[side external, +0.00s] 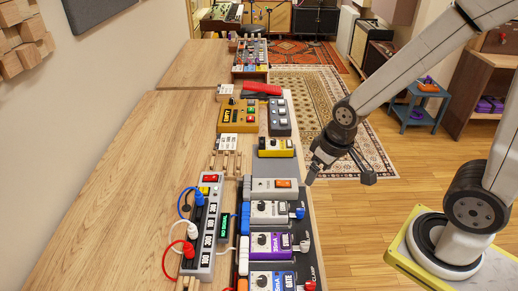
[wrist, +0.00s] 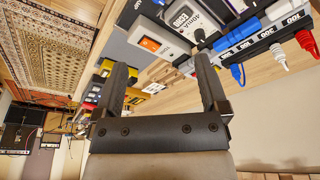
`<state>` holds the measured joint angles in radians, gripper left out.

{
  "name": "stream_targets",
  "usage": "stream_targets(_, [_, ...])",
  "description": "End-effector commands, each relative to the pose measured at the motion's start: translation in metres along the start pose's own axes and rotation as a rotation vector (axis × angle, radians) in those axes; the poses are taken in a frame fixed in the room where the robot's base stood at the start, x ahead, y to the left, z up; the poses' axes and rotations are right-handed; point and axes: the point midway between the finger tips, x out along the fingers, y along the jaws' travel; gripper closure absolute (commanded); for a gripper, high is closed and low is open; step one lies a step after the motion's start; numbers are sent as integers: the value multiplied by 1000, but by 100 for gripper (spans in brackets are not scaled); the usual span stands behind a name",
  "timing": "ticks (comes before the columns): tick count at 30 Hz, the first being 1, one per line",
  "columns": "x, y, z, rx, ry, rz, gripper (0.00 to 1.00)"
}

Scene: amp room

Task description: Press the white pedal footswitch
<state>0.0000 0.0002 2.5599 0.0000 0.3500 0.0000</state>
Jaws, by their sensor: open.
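My gripper (side external: 338,178) is open and empty, in the air off the right edge of the pedal row in the side view. Its two fingers also show in the wrist view (wrist: 161,68). A white pedal (side external: 262,212) with dark knobs and a blue plug at its right sits on the dark board. A plain pale pedal (side external: 262,190) with an orange switch is just beyond it. In the wrist view the pale pedal (wrist: 143,34) shows above and between the fingertips, with the knobbed white pedal (wrist: 182,12) right of it. Neither is touched. I cannot tell which is the named one.
A purple pedal (side external: 262,245) and a blue pedal (side external: 262,280) stand nearer, a yellow pedal (side external: 273,147) farther. A power strip (side external: 205,235) with cables lies left. The wooden table (side external: 115,190) is clear farther left. Open floor lies right of the table edge.

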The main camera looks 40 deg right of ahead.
Motion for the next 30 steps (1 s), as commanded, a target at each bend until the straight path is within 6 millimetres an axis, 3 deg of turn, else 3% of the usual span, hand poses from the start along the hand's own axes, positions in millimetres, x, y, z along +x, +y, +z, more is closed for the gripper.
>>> stream_targets(1, [0,0,0,0,0,0,26])
stream_targets(8, [0,0,0,0,0,0,99])
stream_targets(30, [0,0,0,0,0,0,100])
